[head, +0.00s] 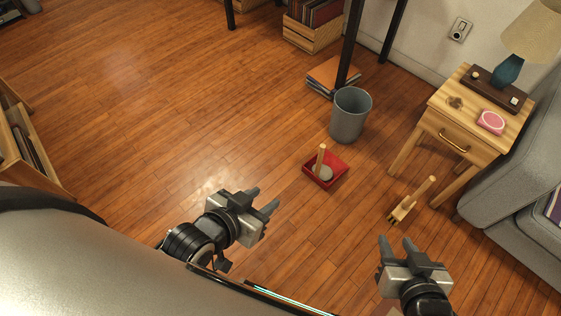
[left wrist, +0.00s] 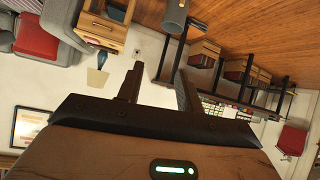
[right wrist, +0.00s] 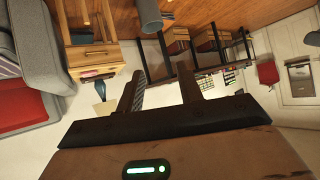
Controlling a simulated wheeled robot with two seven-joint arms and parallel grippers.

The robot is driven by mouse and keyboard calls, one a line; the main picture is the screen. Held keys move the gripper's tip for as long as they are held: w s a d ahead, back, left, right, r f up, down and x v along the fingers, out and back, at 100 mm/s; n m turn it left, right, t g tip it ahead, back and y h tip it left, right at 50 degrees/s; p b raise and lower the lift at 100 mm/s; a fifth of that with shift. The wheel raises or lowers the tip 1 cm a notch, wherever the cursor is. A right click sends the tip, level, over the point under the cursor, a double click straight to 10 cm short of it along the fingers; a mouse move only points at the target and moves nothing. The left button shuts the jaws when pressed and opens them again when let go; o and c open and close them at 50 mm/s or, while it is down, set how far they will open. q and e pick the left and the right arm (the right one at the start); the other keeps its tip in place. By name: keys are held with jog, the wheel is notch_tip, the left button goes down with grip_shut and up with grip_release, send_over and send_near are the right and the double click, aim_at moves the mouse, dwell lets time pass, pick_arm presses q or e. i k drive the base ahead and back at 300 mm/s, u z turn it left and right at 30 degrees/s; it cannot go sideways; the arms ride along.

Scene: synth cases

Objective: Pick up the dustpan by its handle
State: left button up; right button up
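The red dustpan (head: 336,174) lies on the wooden floor near the middle of the head view. Its light wooden handle (head: 320,158) sticks up from it, and a grey rounded thing (head: 325,172) sits in the pan. My left gripper (head: 265,203) is open and empty, to the left of and nearer than the dustpan. My right gripper (head: 398,245) is open and empty, to the right of and nearer than the dustpan. The dustpan does not show in either wrist view.
A wooden nightstand (head: 440,135) and grey sofa (head: 500,195) bound the right. Floor at the left is clear.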

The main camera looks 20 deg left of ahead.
aim_at(325, 168)
jog(key=u, duration=0.35)
jog(key=i, duration=0.15)
jog(key=k, duration=0.15)
jog(key=u, duration=2.2)
jog(key=i, duration=0.75)
jog(key=z, duration=2.9)
